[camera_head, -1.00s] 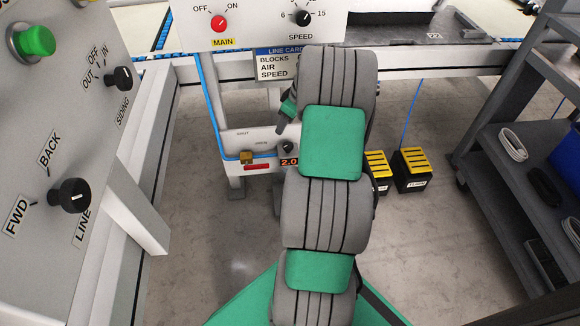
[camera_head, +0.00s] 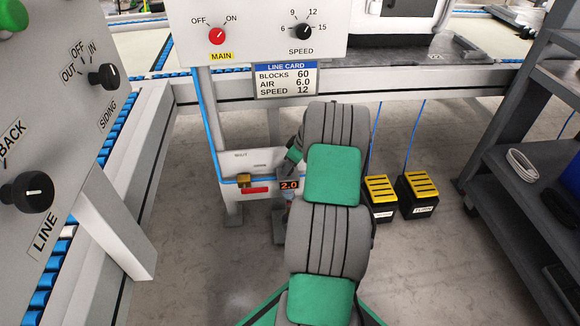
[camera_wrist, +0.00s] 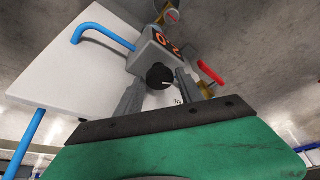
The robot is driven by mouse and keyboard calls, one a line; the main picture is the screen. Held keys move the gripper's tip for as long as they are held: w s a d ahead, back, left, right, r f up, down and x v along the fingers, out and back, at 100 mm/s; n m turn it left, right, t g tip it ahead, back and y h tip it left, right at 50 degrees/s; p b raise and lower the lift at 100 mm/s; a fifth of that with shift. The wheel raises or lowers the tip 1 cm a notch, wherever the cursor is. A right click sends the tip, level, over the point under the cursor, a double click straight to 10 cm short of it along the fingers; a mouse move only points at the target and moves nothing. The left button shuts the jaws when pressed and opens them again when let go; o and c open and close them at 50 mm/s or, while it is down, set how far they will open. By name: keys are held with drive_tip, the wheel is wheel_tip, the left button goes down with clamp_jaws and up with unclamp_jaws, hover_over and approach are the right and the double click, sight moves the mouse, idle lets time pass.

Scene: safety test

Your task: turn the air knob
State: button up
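The air knob (camera_wrist: 160,76) is round and black with a white mark, seen upside down below the lit display in the wrist view. The display (camera_head: 289,184) reads 2.0 in the head view, where my arm hides the knob. My gripper (camera_wrist: 158,82) is open, with one grey finger on each side of the knob. I cannot tell whether either finger touches it. In the head view my gripper is mostly hidden behind my arm. The line card (camera_head: 285,80) reads blocks 60, air 6.0, speed 12.
A red valve handle (camera_head: 254,190) and blue hose (camera_head: 208,120) are left of the display. Above are the red main knob (camera_head: 217,36) and black speed knob (camera_head: 303,31). Two black-and-yellow pedals (camera_head: 417,194) stand on the floor. A grey shelf cart (camera_head: 510,165) is at right.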

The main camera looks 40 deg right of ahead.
clamp_jaws()
